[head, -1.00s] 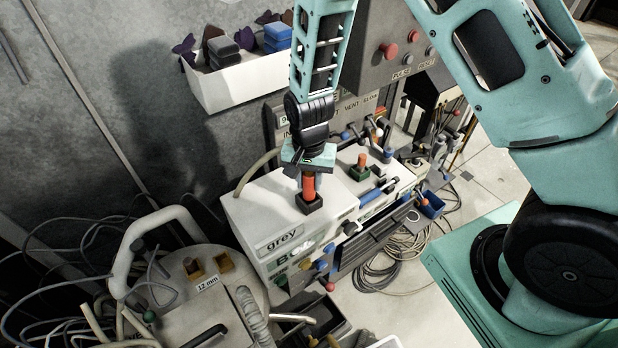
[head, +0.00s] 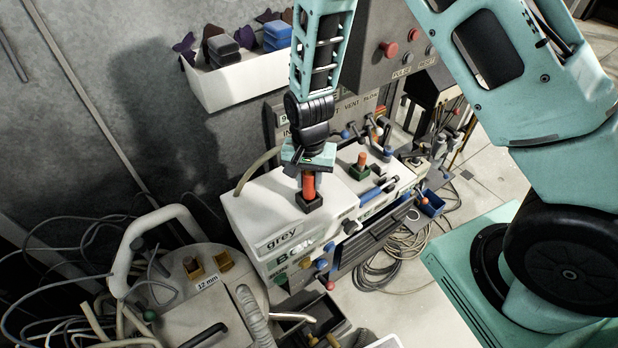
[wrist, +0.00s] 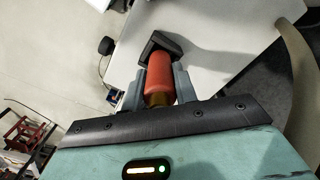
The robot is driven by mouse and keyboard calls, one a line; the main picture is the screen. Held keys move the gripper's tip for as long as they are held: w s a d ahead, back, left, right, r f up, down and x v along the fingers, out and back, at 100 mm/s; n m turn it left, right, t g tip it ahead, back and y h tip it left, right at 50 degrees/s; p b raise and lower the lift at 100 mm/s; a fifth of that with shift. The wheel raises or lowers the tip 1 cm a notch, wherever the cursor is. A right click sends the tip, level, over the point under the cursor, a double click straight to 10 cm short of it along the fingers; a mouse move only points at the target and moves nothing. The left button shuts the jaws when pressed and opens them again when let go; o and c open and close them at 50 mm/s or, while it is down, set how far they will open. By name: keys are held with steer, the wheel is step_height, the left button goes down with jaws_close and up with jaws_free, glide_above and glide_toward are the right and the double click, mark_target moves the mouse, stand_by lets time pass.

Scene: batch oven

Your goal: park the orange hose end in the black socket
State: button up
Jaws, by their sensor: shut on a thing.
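The orange hose end (head: 308,187) stands upright at the black socket (head: 309,203) on top of the white box marked "grey". My gripper (head: 308,172) is above it, shut on its upper part. In the wrist view the orange hose end (wrist: 160,76) lies between my two grey fingers (wrist: 158,88), with a brass-coloured part near the palm. Its far end meets the black socket (wrist: 165,45), which partly surrounds it. How deep it sits cannot be told.
A second orange piece (head: 361,160) stands in a green socket (head: 359,172) to the right on the same white box (head: 255,205). A white bin (head: 235,88) hangs on the wall behind. A round-topped machine with a curved handle (head: 125,262) and loose cables are at lower left.

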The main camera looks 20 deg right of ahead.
steer(key=shift+f+b, duration=1)
steer(key=shift+f, duration=0.5)
stand_by(1.2)
steer(key=o, duration=1.1)
